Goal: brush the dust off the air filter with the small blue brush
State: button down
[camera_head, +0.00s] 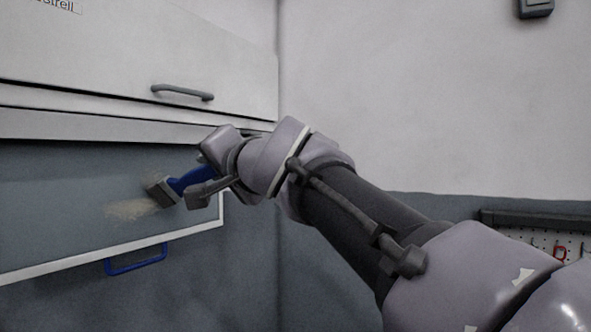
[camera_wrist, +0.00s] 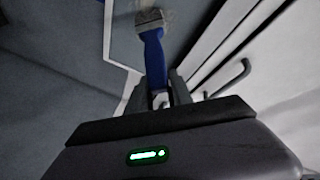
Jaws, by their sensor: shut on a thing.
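The small blue brush (camera_head: 190,180) is held in my gripper (camera_head: 203,172), which is shut on its blue handle. Its grey-brown bristle end points left, at the air filter (camera_head: 60,200), a dark grey panel with a white frame edge. A tan dust patch (camera_head: 132,209) lies on the panel just below and left of the bristles. The bristles look to be at or very near the panel; I cannot tell if they touch. In the wrist view the brush (camera_wrist: 153,55) extends upward from my gripper (camera_wrist: 160,95), with its bristles at the top edge over the panel.
A white cabinet front with a grey handle (camera_head: 183,92) is above the panel. A blue handle (camera_head: 136,260) hangs below the panel's frame. At right, a pegboard (camera_head: 545,245) with tools sits under a dark ledge. The wall between is bare.

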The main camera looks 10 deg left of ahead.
jog(key=shift+w+d, duration=0.25)
jog(key=shift+w, duration=0.25)
jog(key=shift+w+d, duration=0.2)
jog(key=shift+w, duration=0.3)
jog(key=shift+w+f+b, duration=0.15)
jog(key=shift+f+b, duration=0.65)
jog(key=shift+s+a, duration=0.3)
jog(key=shift+s, duration=0.45)
jog(key=shift+s+a, duration=0.25)
jog(key=shift+s, duration=0.5)
jog(key=shift+s+a, duration=0.1)
